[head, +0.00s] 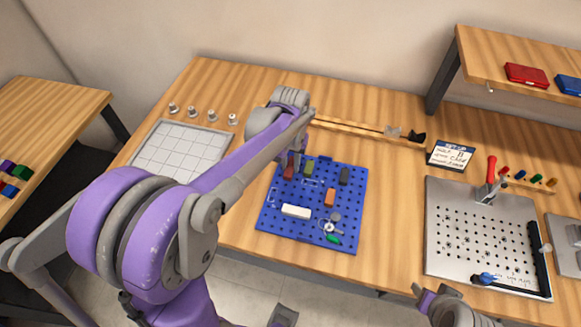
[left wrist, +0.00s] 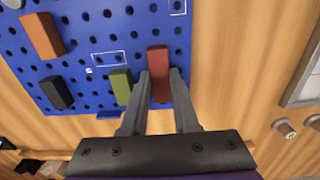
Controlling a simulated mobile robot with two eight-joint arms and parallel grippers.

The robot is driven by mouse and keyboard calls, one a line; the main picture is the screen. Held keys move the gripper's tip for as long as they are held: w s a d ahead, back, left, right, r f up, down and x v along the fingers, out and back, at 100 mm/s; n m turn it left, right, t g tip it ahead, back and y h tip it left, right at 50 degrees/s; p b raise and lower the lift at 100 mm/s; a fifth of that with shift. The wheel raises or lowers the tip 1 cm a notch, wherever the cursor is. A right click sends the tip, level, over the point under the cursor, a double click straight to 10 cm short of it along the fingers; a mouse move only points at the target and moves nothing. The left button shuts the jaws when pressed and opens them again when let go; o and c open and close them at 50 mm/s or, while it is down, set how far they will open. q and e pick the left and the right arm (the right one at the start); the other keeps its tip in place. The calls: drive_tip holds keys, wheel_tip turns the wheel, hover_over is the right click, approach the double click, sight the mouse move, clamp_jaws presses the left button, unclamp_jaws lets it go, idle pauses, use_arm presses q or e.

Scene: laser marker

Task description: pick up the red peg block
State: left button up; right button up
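The red peg block (left wrist: 159,70) lies at the edge of the blue pegboard (left wrist: 110,25) in the left wrist view. It also shows at the board's upper left in the head view (head: 288,172), partly hidden by my left arm. My left gripper (left wrist: 160,75) is at the block, with one finger on each side of it. The gaps are too small to tell whether the fingers press on it. The block looks seated on the board.
A green block (left wrist: 120,87) stands close beside the left finger. Black (left wrist: 56,93) and orange (left wrist: 43,36) blocks, a white block (head: 296,211) and small parts are also on the board. A gridded tray (head: 180,150) and a metal hole plate (head: 480,225) flank it.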

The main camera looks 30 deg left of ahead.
sight(290, 166)
use_arm(q)
clamp_jaws()
wheel_tip(290, 166, up, 10)
drive_tip(key=shift+p, duration=0.3)
